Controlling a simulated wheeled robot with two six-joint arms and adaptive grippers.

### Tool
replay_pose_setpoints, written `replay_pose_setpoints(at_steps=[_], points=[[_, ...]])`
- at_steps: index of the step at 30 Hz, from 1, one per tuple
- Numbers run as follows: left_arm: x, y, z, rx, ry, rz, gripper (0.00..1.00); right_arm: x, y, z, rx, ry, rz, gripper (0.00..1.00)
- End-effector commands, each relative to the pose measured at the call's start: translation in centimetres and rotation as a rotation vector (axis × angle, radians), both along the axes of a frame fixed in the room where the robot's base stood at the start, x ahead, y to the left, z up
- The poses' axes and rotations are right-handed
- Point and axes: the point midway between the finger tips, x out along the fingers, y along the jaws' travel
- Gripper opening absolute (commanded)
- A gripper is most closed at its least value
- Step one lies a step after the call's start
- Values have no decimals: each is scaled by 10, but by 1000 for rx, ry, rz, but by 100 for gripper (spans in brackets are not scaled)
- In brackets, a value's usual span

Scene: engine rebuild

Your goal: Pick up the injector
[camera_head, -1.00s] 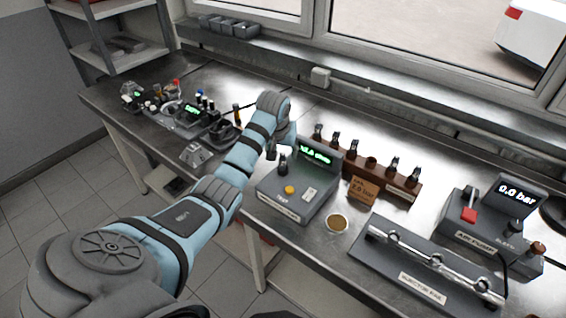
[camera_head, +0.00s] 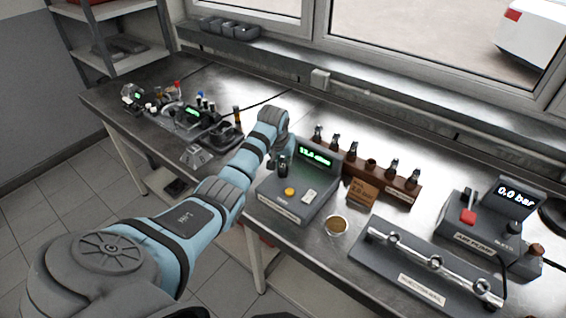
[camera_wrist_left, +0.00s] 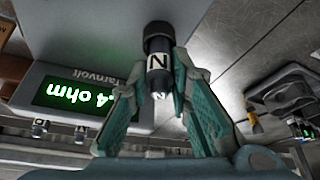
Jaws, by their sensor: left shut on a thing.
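A dark injector (camera_head: 283,168) with a white band marked N (camera_wrist_left: 158,62) stands on the grey ohm tester (camera_head: 302,205). My left gripper (camera_wrist_left: 161,76) has its teal fingers on either side of the injector and is shut on it. In the head view the left gripper (camera_head: 280,152) is partly hidden behind my arm. The injector still appears to be at the tester's socket; its lower end cannot be seen clearly. The tester's green display (camera_wrist_left: 85,95) is lit and shows an ohm reading. My right gripper is not in view.
Parts crowd the bench's left end.

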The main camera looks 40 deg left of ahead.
Motion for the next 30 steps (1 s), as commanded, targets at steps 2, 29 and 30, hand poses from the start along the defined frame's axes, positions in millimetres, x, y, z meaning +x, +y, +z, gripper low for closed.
replay_pose_setpoints(at_steps=[2,29,30], points=[[0,0,4,0,-1,0,0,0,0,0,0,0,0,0],[0,0,201,0,0,1,0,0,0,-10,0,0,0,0],[0,0,200,0,0,0,0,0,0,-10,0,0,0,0]])
